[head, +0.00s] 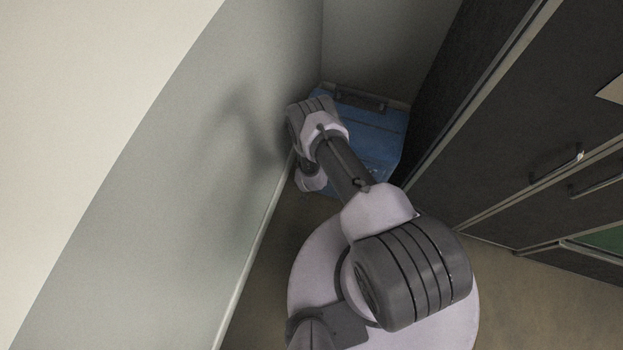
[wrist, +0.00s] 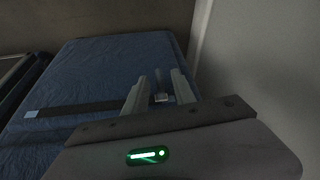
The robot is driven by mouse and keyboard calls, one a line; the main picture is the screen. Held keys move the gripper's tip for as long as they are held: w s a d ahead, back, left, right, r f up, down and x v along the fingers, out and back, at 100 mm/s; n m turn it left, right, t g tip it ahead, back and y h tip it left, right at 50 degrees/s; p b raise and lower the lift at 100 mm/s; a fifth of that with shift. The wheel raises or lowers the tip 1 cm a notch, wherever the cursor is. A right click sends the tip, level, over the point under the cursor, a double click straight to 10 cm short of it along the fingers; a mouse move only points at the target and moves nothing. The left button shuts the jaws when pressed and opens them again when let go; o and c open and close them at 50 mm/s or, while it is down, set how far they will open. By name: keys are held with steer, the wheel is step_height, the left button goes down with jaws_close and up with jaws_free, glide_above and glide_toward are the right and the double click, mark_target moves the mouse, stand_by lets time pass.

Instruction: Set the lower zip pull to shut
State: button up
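A blue bag or case (head: 375,135) lies in the back corner in the head view, partly behind my arm. Its blue top (wrist: 110,65) fills much of the wrist view. A dark zip track (wrist: 80,108) crosses it, with a pale tab (wrist: 32,114) at its left end. A small grey zip pull (wrist: 160,98) shows near the right end of the track, between the two fingers. My gripper (wrist: 160,75) is open, with a gap on each side of the pull; contact is not visible. My arm hides the gripper in the head view.
A grey wall (head: 200,180) runs close along the left of my arm. A dark cabinet (head: 510,130) with drawer handles (head: 558,168) stands on the right. A dark bar (head: 360,98) is at the blue thing's far edge. Bare floor (head: 530,300) shows at lower right.

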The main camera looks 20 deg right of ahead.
jaws_close()
stand_by(1.4)
